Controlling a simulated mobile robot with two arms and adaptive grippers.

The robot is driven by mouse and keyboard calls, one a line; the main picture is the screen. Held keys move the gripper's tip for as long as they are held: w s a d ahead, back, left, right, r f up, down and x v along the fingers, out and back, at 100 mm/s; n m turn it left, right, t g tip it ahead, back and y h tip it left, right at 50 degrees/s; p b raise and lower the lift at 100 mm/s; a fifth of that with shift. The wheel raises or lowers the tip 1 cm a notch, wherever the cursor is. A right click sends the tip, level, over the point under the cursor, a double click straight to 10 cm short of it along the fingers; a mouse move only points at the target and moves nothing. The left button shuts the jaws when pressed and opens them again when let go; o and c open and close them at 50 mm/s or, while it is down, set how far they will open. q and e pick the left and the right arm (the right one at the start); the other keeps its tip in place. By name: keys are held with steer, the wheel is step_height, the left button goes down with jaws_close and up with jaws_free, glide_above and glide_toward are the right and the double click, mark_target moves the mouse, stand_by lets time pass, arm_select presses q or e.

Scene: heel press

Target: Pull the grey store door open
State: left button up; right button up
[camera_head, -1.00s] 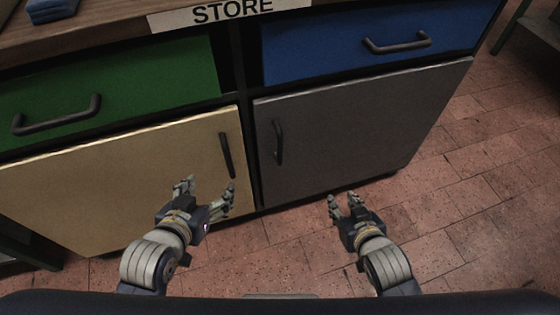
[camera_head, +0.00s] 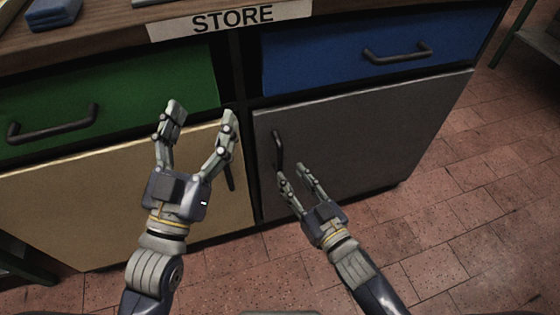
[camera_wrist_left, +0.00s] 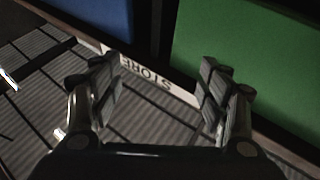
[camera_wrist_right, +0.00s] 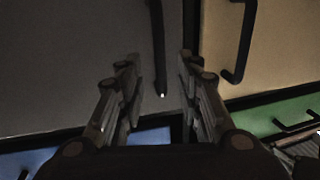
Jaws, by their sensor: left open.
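The grey store door (camera_head: 360,135) is at the lower right of the cabinet and looks shut. Its dark vertical handle (camera_head: 278,150) is near the door's left edge. My right gripper (camera_head: 294,174) is open, just below and in front of this handle. In the right wrist view the handle (camera_wrist_right: 158,50) shows ahead, between the lines of the open fingers; I see no contact. My left gripper (camera_head: 202,112) is open and empty, raised in front of the green drawer and the tan door. It covers part of the tan door's handle.
The tan door (camera_head: 80,205) is left of the grey one. The green drawer (camera_head: 120,95) and blue drawer (camera_head: 350,50) are above, with bar handles. The STORE sign (camera_head: 230,18) is on the top edge. Tiled floor (camera_head: 470,200) is clear at the right.

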mark_target(282, 163)
steer(key=b+x, duration=0.1)
steer(key=x, duration=0.5)
steer(key=shift+w+a, duration=0.1)
steer(key=shift+w, duration=0.05)
arm_select(q)
steer(key=s+r+t+h, duration=0.1)
steer(key=s+r+t, duration=0.3)
steer(key=s+r, duration=0.1)
steer(key=shift+a+r+t+h, duration=0.25)
steer(key=shift+r+t+h, duration=0.15)
steer(key=shift+r, duration=0.35)
arm_select(e)
steer(key=shift+w+a, duration=0.15)
steer(key=shift+w, duration=0.15)
jaws_close()
